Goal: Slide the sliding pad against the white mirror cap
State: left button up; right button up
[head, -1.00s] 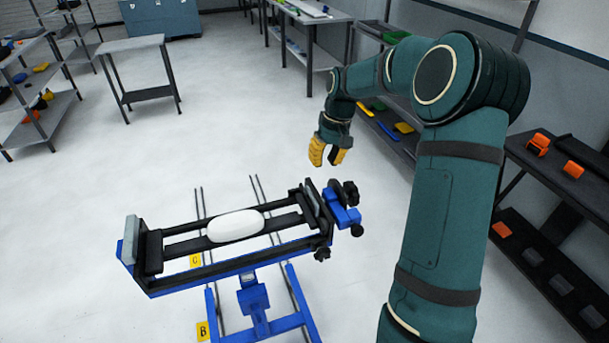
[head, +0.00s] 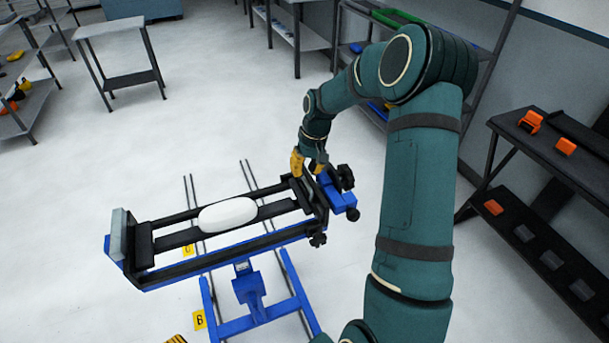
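The white mirror cap (head: 228,214) is a smooth oval shell lying across the black rails of a blue-framed clamp stand. A dark pad (head: 303,193) stands at the right end of the rails, with a clear gap between it and the cap. My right gripper (head: 308,164) has yellow-tipped fingers pointing down at the top of this right-end pad. The fingers look apart, one on each side of its upper edge. Whether they touch it is hard to see. My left gripper is not in view.
A grey end plate (head: 118,234) and a black block (head: 143,245) stand at the rails' left end. A blue clamp block (head: 338,192) with black knobs sits just right of my gripper. A dark shelf (head: 535,146) with orange items is at right. Floor left of the stand is clear.

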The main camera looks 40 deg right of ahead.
aim_at(300, 194)
jog(key=shift+a+f, duration=0.2)
jog(key=shift+f, duration=0.9)
grip_shut()
